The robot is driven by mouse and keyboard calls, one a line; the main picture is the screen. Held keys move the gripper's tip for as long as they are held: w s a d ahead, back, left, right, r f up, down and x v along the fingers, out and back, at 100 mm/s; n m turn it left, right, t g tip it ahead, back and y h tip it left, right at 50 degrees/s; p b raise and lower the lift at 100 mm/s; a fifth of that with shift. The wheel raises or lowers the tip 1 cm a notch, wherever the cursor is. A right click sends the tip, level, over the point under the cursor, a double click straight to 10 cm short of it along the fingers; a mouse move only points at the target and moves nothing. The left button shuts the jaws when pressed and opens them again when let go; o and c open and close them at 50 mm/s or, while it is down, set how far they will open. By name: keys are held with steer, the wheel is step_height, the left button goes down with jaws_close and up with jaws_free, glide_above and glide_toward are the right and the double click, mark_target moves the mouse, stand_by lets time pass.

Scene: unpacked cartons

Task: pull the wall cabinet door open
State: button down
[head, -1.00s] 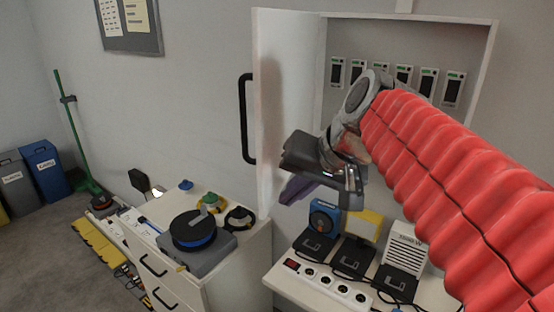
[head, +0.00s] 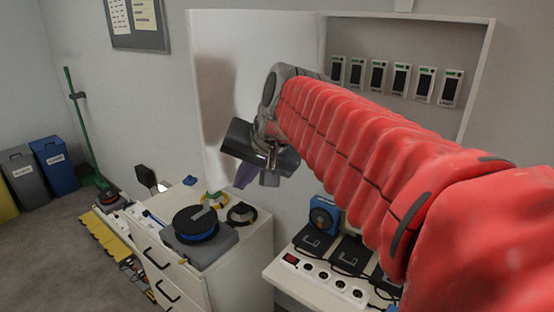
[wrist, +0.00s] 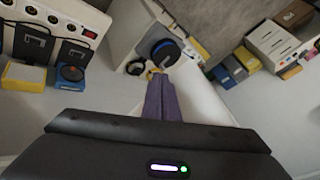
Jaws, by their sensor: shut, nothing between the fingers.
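The wall cabinet door (head: 285,55) is a white panel swung wide open to the left of the cabinet (head: 410,35), its inner face towards me. Its handle is hidden in the head view. My gripper (head: 243,178) has purple fingers and is in front of the lower part of the door, on its inner side; I cannot tell if it touches. The fingers are shut and empty. In the wrist view my gripper (wrist: 163,82) points down past a white panel edge on its right, which looks like the door (wrist: 200,100).
Several grey handheld devices (head: 377,75) hang inside the cabinet. Below stand a white drawer unit (head: 245,262) with a cable reel (head: 195,222) and a bench with a power strip (head: 325,281) and chargers. Bins (head: 55,166) and a green broom (head: 80,120) stand at the far left.

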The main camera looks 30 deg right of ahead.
steer(key=shift+s, duration=0.1)
stand_by(0.3)
steer(key=s+r, duration=0.8)
steer(key=s, duration=0.1)
steer(key=shift+s, duration=0.2)
stand_by(0.3)
steer(key=s+a+f+n, duration=0.1)
steer(key=s+f+n, duration=0.1)
steer(key=f, duration=0.5)
steer(key=s+a+f+n+g, duration=0.1)
steer(key=s+a+f+n, duration=0.1)
steer(key=f, duration=0.6)
steer(key=s+a+f+n+h, duration=0.1)
steer(key=s+f, duration=0.3)
steer(key=f, duration=0.4)
steer(key=shift+s+a+f+n+g, duration=0.15)
steer(key=shift+a+n+g, duration=0.25)
steer(key=shift+n, duration=0.5)
